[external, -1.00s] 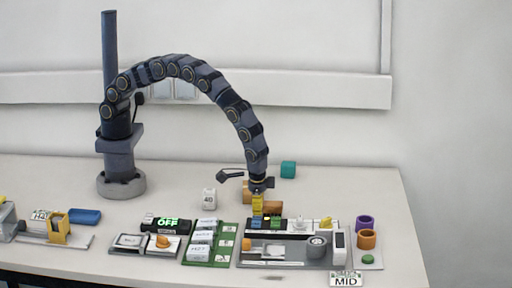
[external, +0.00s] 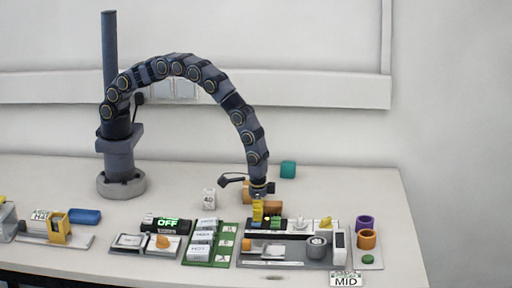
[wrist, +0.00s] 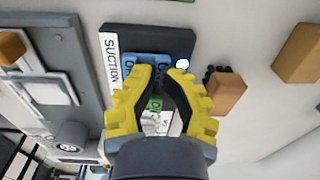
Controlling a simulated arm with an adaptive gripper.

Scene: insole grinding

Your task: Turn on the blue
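A black panel (wrist: 179,38) with a white strip marked "SUCTION" carries a blue part (wrist: 150,58) and a green part (wrist: 155,103). The panel (external: 293,227) also shows in the external view. My gripper (wrist: 159,76) has yellow fingers, with a gap between their tips and nothing seen held. In the wrist view the tips are over the blue part and cover some of it. In the external view my gripper (external: 258,216) points down at the left end of the panel. Contact and the state of the blue part cannot be told.
A black box (external: 166,224) shows green "OFF". A green board (external: 228,245) with several white pieces lies left of the panel. A grey ring (external: 317,248) sits in front of it. An orange block (external: 272,201) lies behind. The table's right rear is mostly clear.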

